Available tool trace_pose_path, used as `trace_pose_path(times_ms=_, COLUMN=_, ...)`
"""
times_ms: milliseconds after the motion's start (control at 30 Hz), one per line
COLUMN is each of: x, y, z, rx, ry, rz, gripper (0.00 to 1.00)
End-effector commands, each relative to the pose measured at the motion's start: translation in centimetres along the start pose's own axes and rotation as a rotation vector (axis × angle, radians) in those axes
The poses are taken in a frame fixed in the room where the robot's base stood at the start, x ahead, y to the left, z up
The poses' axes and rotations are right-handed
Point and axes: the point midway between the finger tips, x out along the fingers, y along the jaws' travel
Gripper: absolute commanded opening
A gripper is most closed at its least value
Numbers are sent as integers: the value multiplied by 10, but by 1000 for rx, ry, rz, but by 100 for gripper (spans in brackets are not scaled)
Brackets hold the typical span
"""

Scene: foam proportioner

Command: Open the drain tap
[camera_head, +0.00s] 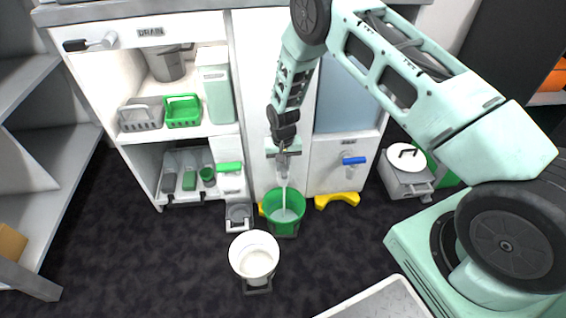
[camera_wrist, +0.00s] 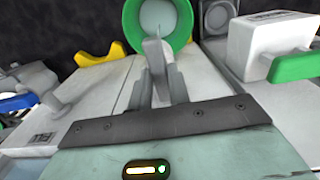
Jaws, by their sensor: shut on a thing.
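A tap (camera_head: 283,160) with a grey handle sits low on the middle panel of the white cabinet. My gripper (camera_head: 283,146) is at this tap and shut on its handle. In the wrist view the two fingers of my gripper (camera_wrist: 161,88) close around the upright grey handle (camera_wrist: 155,55). A pale stream (camera_head: 284,190) runs from under the tap into a green bucket (camera_head: 285,212), which holds whitish liquid. The bucket also shows in the wrist view (camera_wrist: 184,30). A label reading DRAIN (camera_head: 151,32) is at the cabinet's upper left. Any label by the held tap is hidden.
A green-handled tap (camera_head: 229,168) stands left of my gripper and a blue-handled tap (camera_head: 354,160) right. A white bucket (camera_head: 254,257) stands on the floor in front. Yellow feet (camera_head: 337,201) stick out below the cabinet. A dark-handled lever (camera_head: 90,43) is at upper left.

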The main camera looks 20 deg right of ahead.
Motion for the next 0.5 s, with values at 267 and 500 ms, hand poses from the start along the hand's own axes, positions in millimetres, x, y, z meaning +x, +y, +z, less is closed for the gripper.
trace_pose_path(times_ms=267, x=0, y=-1, z=1, rx=-12, ry=-3, rz=0, gripper=0)
trace_pose_path(times_ms=500, x=0, y=-1, z=1, rx=-11, ry=-3, rz=0, gripper=38)
